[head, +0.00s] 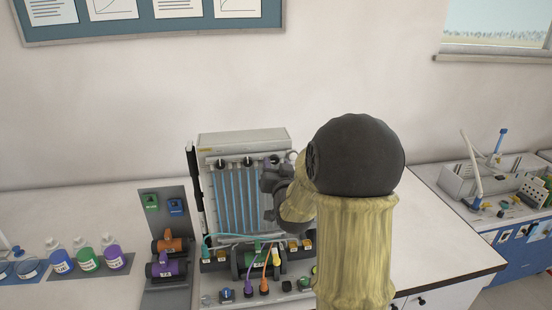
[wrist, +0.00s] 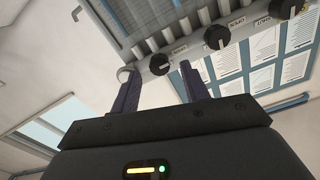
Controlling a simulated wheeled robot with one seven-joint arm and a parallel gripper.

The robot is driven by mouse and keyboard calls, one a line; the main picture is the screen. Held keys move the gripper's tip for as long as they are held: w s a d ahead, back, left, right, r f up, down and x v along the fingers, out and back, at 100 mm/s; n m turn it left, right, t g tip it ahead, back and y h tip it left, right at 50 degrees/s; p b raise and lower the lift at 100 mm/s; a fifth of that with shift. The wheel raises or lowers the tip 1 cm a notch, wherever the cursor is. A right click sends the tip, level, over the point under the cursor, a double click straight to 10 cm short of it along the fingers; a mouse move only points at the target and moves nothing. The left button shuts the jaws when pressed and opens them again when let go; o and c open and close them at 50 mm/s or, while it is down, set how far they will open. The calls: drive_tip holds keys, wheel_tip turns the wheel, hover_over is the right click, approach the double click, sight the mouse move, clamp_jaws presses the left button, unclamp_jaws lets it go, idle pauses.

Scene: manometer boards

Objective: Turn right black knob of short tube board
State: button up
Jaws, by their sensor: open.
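The tube board (head: 243,137) stands upright on the bench, a pale frame with several blue tubes and a row of black knobs along its top. The left knob (head: 222,162) and middle knob (head: 248,161) show clearly in the head view. The right black knob (head: 273,159) is partly behind my gripper there. In the wrist view, which is upside down, the right black knob (wrist: 159,64) appears between the fingertips, with the middle knob (wrist: 217,36) beyond the finger. My gripper (wrist: 160,72) is open, one finger on each side of the right knob; contact cannot be told.
Colored valves and cables crowd the board's base. Bottles (head: 88,258) and a dark stand with an orange motor-like part (head: 170,244) are at left.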

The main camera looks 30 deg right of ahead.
drive_tip(key=shift+x, duration=0.85)
drive_tip(key=shift+c, duration=0.4)
drive_tip(key=c, duration=0.9)
